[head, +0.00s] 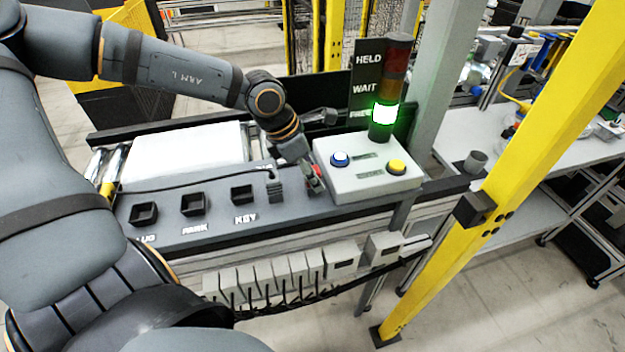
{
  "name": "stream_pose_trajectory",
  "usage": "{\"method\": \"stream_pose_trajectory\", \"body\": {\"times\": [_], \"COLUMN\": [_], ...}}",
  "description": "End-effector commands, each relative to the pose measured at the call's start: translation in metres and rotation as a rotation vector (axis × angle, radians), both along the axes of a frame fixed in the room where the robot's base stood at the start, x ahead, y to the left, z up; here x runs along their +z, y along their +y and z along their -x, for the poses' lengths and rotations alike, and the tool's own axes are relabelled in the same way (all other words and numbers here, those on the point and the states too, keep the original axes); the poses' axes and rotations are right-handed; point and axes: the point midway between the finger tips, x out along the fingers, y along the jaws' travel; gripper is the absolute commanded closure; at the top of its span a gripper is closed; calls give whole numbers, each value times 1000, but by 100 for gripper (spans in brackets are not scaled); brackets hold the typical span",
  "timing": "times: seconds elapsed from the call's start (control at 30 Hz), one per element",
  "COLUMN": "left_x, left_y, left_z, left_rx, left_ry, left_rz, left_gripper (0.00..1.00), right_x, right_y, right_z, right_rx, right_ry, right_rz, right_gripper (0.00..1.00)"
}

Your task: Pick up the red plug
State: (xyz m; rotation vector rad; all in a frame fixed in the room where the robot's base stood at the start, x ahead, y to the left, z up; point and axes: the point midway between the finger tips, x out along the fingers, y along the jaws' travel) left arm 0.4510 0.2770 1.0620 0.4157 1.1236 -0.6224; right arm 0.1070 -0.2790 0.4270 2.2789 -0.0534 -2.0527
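The red plug (313,181) shows as a small red piece near the right end of the grey fixture panel (300,208), just left of the button box. My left gripper (311,172) points down at it from above, with its fingers right at the red piece. The fingers and the plug overlap in this view, so I cannot tell whether they grip it or only stand around it. The plug's lower part is hidden. My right gripper is not in view.
Sockets marked PLUG (143,214), PARK (193,205) and KEY (242,194) line the panel. A black cable runs to a grey connector (276,190). The button box (367,168) and lit green stack light (384,114) stand close right. A yellow post (505,180) is farther right.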

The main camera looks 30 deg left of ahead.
Motion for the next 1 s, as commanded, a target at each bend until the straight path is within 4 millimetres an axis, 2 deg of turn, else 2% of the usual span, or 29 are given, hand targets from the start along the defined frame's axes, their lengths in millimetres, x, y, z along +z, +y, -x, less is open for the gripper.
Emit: {"method": "stream_pose_trajectory", "body": {"times": [0.03, 0.33, 0.67, 1.0], "left_x": [0, 0, 4, 46], "left_y": [0, 0, 1, 7], "left_z": [0, 0, 0, -3], "left_rx": [0, 0, 1, 7], "left_ry": [0, 1, 2, -2], "left_rz": [0, 1, 0, 0], "left_gripper": [61, 100, 100, 100], "right_x": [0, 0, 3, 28], "right_y": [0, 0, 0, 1], "right_z": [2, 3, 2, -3], "right_rx": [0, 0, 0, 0], "right_ry": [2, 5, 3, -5], "right_rz": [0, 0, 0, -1], "right_gripper": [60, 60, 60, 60]}}
